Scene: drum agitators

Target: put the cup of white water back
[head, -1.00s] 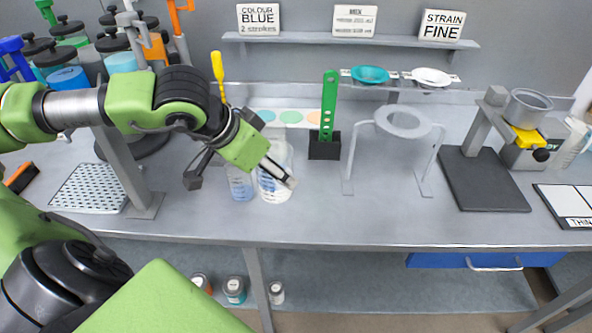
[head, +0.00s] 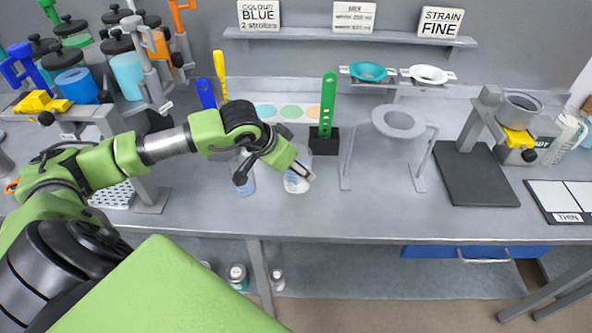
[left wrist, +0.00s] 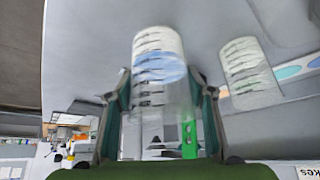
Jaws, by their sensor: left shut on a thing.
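A clear graduated cup with whitish contents (head: 296,183) is at the middle of the bench in the head view. My left gripper (head: 303,174) is shut on it, and the arm covers part of it. The held cup also shows, blurred, between the fingers in the left wrist view (left wrist: 158,70). I cannot tell whether its base touches the bench. A second clear cup (head: 243,183) with bluish contents stands to its left, partly behind my arm; it also shows in the left wrist view (left wrist: 248,68). My right gripper is not in view.
A green strip in a black block (head: 326,140) stands just behind the held cup. A grey ring stand (head: 398,124) is to the right. Lidded jars (head: 127,70) crowd the back left. The bench front (head: 340,215) is clear.

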